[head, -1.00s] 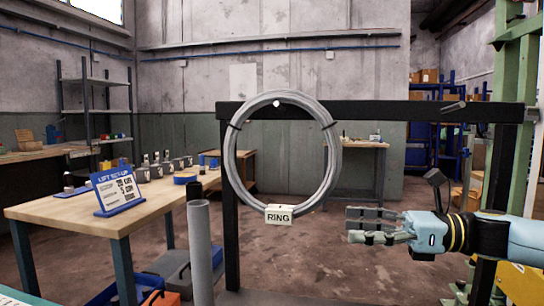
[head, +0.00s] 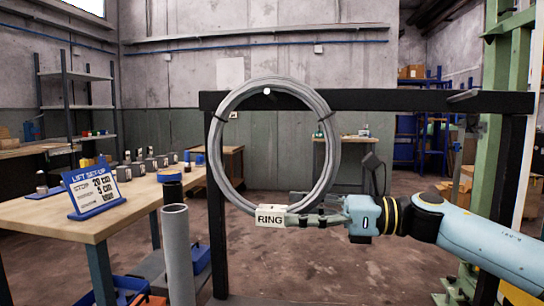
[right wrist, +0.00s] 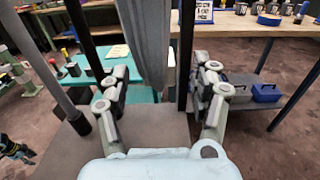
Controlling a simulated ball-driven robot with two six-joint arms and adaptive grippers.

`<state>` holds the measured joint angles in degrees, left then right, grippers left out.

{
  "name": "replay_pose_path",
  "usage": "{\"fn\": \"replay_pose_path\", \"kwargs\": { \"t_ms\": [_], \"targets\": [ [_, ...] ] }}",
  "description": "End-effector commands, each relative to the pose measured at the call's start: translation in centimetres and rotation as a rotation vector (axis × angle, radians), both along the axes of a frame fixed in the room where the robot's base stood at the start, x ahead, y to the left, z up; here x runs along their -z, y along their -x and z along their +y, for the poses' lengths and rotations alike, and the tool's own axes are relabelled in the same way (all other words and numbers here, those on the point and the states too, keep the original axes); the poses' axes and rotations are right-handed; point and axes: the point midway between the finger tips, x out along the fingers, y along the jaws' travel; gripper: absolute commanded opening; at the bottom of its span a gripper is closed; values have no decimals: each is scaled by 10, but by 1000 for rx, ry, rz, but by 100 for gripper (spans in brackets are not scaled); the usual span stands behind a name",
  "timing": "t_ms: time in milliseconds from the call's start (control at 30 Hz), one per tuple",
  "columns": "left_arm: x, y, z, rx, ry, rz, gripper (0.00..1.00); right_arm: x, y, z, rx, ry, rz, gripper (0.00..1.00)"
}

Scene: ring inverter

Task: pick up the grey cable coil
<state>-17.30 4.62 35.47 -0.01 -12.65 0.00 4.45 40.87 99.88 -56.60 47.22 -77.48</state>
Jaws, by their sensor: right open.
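The grey cable coil (head: 223,160) hangs upright as a ring from a white peg on a black crossbar. Dark ties bind it at the upper left and upper right, and a white tag reading RING (head: 270,217) is at its bottom. My right gripper (head: 303,211) comes in from the right at the coil's lower right, with its fingertips beside the tag. In the right wrist view the coil (right wrist: 149,40) hangs between the two spread fingers of my right gripper (right wrist: 164,76). I cannot tell whether either finger touches it.
The black frame (head: 420,101) stands around the coil, with posts on both sides. A grey upright tube (head: 177,255) stands in front at the left. A wooden table (head: 95,212) with a blue-framed LIFT SET-UP sign (head: 94,187) is at the left. A green column (head: 505,120) stands at the right.

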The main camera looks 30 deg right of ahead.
Motion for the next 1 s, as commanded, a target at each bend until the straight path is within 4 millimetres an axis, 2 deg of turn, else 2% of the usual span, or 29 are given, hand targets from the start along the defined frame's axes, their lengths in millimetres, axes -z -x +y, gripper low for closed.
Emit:
{"fn": "replay_pose_path", "kwargs": {
  "t_ms": [33,200,467,933,1000],
  "targets": [
    [-3,-3,0,0,0,-5,40,-6,-4,9,-1,-6,-6,63],
    [-4,-6,0,1,0,-10,40,-3,-16,22,1,-3,-1,63],
    [-4,-6,0,1,0,-9,40,-2,-17,24,0,-1,1,62],
    [-4,-4,0,0,0,-6,40,-2,-17,23,1,-1,1,1],
    [-4,-4,0,0,0,-6,40,-2,-17,23,1,-1,1,0]
  ]
}}
